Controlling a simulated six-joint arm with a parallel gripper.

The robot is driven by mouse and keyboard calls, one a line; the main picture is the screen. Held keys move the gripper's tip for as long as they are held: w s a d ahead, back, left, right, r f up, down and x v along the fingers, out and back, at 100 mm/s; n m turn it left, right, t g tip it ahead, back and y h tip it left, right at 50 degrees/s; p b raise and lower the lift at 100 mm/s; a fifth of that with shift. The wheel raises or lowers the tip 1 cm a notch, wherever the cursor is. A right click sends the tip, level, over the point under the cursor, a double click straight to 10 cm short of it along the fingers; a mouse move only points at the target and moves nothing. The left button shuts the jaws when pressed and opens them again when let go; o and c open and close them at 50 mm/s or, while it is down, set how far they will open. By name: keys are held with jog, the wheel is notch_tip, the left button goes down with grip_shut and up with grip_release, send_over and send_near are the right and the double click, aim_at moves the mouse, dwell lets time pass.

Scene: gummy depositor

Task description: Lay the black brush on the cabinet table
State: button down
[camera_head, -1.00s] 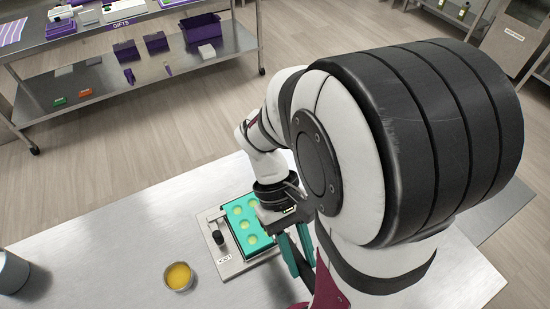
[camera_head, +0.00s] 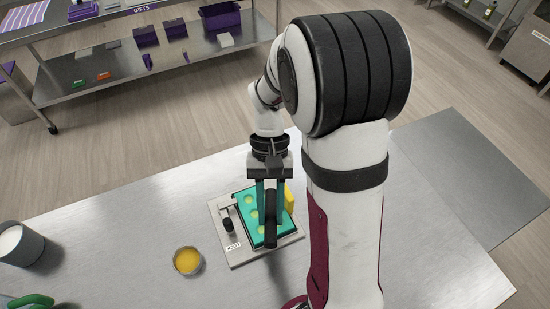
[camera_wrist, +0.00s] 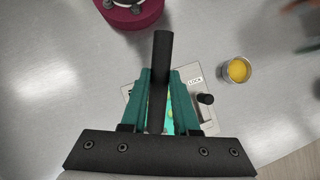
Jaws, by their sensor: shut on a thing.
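My gripper (camera_head: 269,212), with teal fingers, is shut on the black brush (camera_head: 271,222), a dark cylinder hanging between the fingertips. In the wrist view the brush (camera_wrist: 162,55) sticks out past the teal fingers (camera_wrist: 160,75). In the head view the gripper and brush are in front of the teal mould (camera_head: 243,205) on its metal fixture (camera_head: 237,256); the height above it is hard to tell. The steel table (camera_head: 130,235) carries the fixture; I cannot tell whether it is the cabinet table. The brush's far end is partly hidden.
A cup of yellow stuff (camera_head: 187,261) stands left of the fixture. A grey container with white contents (camera_head: 18,245) and a green item (camera_head: 30,301) are at the far left. A yellow piece (camera_head: 290,198) shows beside the mould. The table between is bare. A shelf (camera_head: 120,70) stands behind.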

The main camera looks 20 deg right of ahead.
jog(key=w+a+f+m+t, duration=0.2)
jog(key=w+m, duration=0.2)
jog(key=w, duration=0.4)
jog(key=w+a+f+m+t+y, duration=0.1)
jog(key=w+a+f+m+t, duration=0.1)
jog(key=w, duration=0.6)
jog(key=w+a+f+m+t, duration=0.1)
jog(key=w+a+f+m, duration=0.2)
jog(key=w+m, duration=0.4)
jog(key=shift+w+a+t+y, duration=0.35)
jog(key=shift+w+a, duration=0.2)
jog(key=shift+w, duration=0.4)
jog(key=shift+f, duration=3.15)
jog(key=c, duration=0.6)
grip_release()
jog(key=v, duration=1.6)
jog(key=shift+s+a, duration=0.1)
jog(key=shift+s, duration=0.1)
